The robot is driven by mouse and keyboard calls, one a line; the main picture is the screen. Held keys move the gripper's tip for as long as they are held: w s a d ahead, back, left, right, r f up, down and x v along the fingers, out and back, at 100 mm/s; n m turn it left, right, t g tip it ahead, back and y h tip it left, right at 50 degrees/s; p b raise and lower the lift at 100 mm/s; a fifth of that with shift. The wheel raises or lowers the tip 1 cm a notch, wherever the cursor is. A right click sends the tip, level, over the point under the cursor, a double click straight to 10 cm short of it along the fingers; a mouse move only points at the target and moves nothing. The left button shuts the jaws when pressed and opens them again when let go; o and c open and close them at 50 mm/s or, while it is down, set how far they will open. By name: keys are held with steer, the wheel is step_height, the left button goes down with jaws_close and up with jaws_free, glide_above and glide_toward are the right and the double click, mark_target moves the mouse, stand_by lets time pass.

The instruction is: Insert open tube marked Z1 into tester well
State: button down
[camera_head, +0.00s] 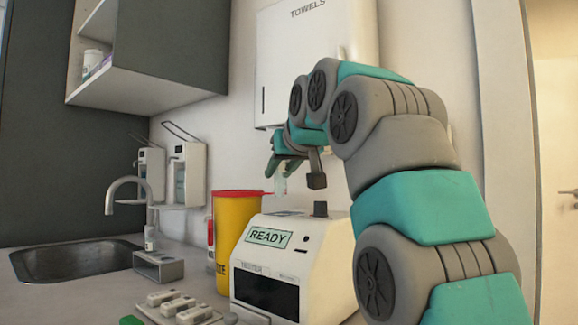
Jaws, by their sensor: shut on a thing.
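The white tester (252,262) stands on the counter with a lit label that reads READY. Its top has a dark flat patch and a short black post; I cannot make out the well opening. My gripper (283,168) is above the tester's top, shut on a small pale, translucent tube (281,184). The tube hangs roughly upright, apart from the tester below. Its Z1 mark and its open end are too small to tell. My arm hides the tester's right side.
A yellow bin with a red lid (238,230) stands close behind the tester's left. A grey rack (158,266) and a tray of pale blocks (180,309) lie on the counter. A sink (75,262) is at left; a towel dispenser (300,50) hangs behind.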

steer(key=shift+d, duration=0.15)
steer(key=shift+f+b, duration=1.15)
steer(key=shift+b, duration=0.15)
steer(key=shift+f, duration=0.25)
stand_by(0.5)
steer(key=shift+f+b, duration=1.9)
steer(key=shift+f, duration=0.25)
steer(key=c, duration=0.5)
jaws_free()
steer(key=shift+s, duration=0.1)
steer(key=shift+v, duration=3.9)
